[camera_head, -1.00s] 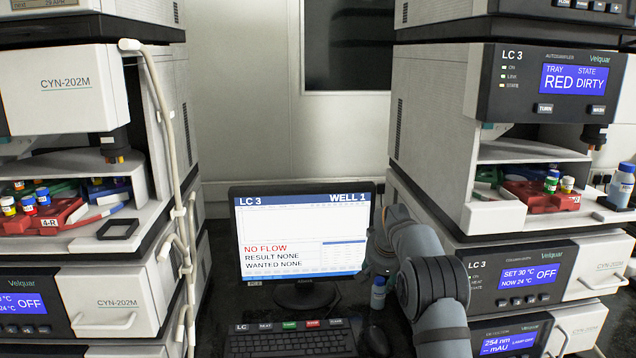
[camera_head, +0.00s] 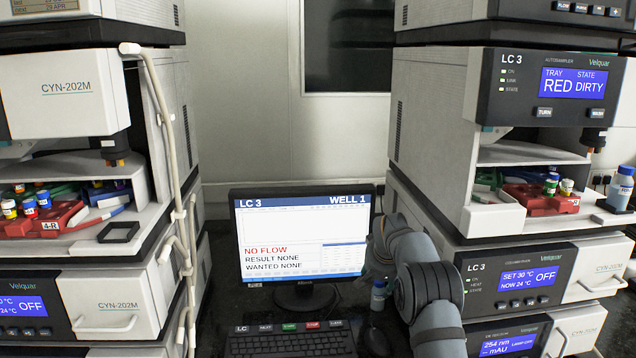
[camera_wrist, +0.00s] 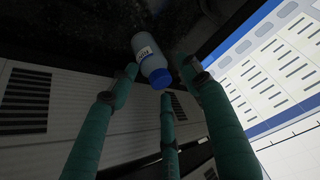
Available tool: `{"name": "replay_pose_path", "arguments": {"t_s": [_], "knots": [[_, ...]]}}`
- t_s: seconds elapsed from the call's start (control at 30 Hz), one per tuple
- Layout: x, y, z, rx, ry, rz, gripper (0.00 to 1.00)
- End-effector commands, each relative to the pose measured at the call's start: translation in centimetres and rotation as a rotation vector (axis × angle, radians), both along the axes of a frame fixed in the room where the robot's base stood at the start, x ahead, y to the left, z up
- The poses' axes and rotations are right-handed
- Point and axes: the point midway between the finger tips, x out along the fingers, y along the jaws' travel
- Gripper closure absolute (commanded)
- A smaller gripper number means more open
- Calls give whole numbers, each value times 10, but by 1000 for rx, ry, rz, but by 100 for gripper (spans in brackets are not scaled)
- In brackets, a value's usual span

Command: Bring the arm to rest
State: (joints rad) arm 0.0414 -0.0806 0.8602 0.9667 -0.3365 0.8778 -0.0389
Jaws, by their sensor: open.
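My gripper (camera_wrist: 163,76) shows in the wrist view as three teal fingers, spread open. A small bottle with a blue cap and white label (camera_wrist: 150,60) shows by the fingertips; I cannot tell whether any finger touches it. In the head view a blue-capped bottle (camera_head: 378,296) stands on the dark bench to the right of the monitor, just below my grey arm. My arm is bent beside the right instrument stack, and its gripper end is not clear there.
The LC 3 monitor (camera_head: 303,237) stands close left of my arm, with a keyboard (camera_head: 288,343) in front. The right stack (camera_head: 428,150) rises close on the right, with a red tray (camera_head: 540,200). The left stack (camera_head: 60,90) has tubing. Open space lies above the monitor.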

Motion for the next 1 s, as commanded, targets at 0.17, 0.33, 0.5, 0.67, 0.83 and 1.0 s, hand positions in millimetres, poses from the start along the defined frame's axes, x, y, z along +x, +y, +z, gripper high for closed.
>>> {"name": "replay_pose_path", "arguments": {"t_s": [0.17, 0.33, 0.5, 0.67, 0.83, 1.0], "knots": [[2, 0, 40, 1, -7, 0, 52], [2, 0, 76, -1, -7, 0, 52], [1, 0, 108, -1, -6, 1, 52], [-11, 1, 107, -2, -1, -14, 52], [-27, 2, 117, -2, -2, -31, 52], [-48, 2, 125, -2, -2, -42, 52]]}}
